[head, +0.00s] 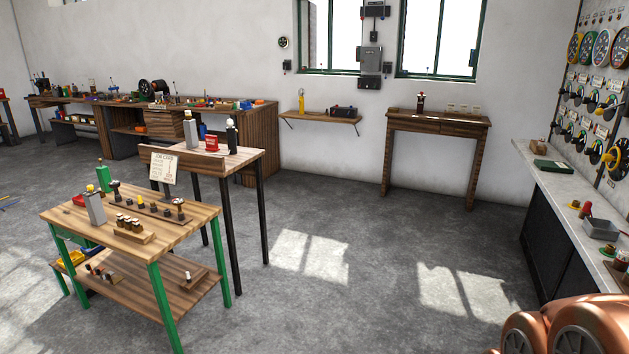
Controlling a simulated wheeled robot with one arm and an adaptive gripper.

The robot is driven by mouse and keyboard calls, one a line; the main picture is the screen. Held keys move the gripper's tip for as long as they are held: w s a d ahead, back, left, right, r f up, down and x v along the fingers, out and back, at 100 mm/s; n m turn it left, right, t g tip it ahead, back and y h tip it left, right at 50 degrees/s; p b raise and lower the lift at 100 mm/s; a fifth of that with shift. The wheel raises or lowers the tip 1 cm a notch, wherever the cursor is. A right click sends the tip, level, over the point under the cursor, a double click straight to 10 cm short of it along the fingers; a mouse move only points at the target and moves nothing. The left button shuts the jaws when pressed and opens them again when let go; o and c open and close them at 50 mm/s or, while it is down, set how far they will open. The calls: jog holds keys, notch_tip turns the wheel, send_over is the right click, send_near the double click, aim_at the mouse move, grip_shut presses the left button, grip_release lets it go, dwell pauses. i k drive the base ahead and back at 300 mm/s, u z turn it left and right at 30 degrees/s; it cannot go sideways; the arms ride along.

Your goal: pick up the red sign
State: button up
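A small red object with light marks (211,143), which looks like the red sign, stands on the wooden table with black legs (243,158). It is between a grey bottle on its left and a dark bottle on its right, apart from the dark one. My gripper is not in view. Only copper-coloured rounded parts, probably of my own arm, show at the bottom right corner.
A green-legged table (60,215) with bottles and small parts stands in front of the black-legged table. A long workbench (258,120) is behind. A counter (545,160) runs along the right. The middle floor is clear.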

aim_at(211, 140)
jog(key=u, duration=0.05)
jog(key=i, duration=1.85)
jog(key=u, duration=0.6)
jog(key=i, duration=2)
jog(key=u, duration=1.45)
jog(key=i, duration=1.35)
jog(key=u, duration=0.55)
